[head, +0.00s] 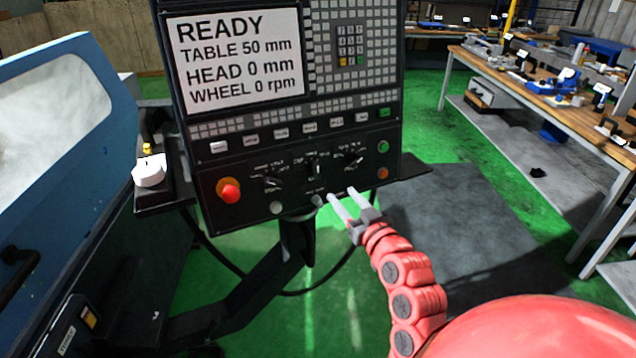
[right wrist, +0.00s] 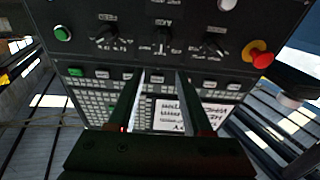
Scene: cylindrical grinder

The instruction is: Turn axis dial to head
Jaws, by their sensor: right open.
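The axis dial (head: 314,168) is the middle of three black rotary dials on the lower part of the control panel (head: 210,184). It also shows in the right wrist view (right wrist: 163,40), upside down, with a dial on each side. Its exact pointer setting is too small to read. My right gripper (head: 341,194) is open and empty, in front of the panel's lower edge, below and right of the axis dial in the head view. In the right wrist view its two fingers (right wrist: 159,76) point toward the panel, apart from the dial. My left gripper is not in view.
The screen (head: 235,60) reads READY, table 50 mm, head 0 mm, wheel 0 rpm. A red emergency button (head: 229,192) is left of the dials. Green (head: 383,147) and orange (head: 383,173) buttons are at the right. A blue machine (head: 100,165) stands left; a workbench (head: 480,62) right.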

